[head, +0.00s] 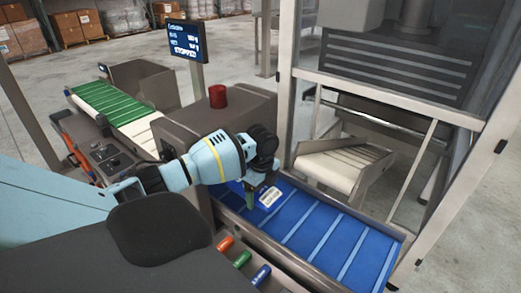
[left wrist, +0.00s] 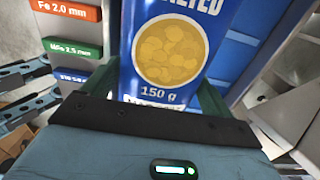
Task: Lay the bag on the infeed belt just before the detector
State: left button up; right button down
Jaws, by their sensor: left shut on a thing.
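The blue bag (head: 269,198) with a pale label shows in the head view below my left gripper (head: 258,180). In the left wrist view the bag (left wrist: 170,50) shows a round picture of yellow chips and "150 g". My left gripper is shut on it, with a finger at each side. The bag is over the upper left end of the blue infeed belt (head: 328,237), close to the detector (head: 235,108). I cannot tell whether it touches the belt. My left forearm hides part of the detector's front. My right gripper is not in view.
Orange, green and blue test pieces (head: 242,259) sit along the belt's near side. A red beacon (head: 217,96) and a screen (head: 187,42) stand at the detector. A green belt (head: 110,102) lies beyond it. A framed machine (head: 400,75) stands behind the blue belt, whose right part is clear.

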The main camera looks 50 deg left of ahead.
aim_at(261, 211)
pick_arm(q)
jog(key=shift+f, duration=2.75)
jog(key=shift+a+f, duration=0.15)
jog(key=shift+f, duration=0.1)
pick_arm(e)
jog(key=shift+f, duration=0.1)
pick_arm(q)
jog(key=shift+f, duration=0.1)
jog(key=o, duration=0.9)
jog(key=shift+r, duration=0.5)
notch_tip(261, 211, up, 10)
jog(key=shift+r+p, duration=0.1)
jog(key=shift+p, duration=0.35)
jog(key=shift+r, duration=0.55)
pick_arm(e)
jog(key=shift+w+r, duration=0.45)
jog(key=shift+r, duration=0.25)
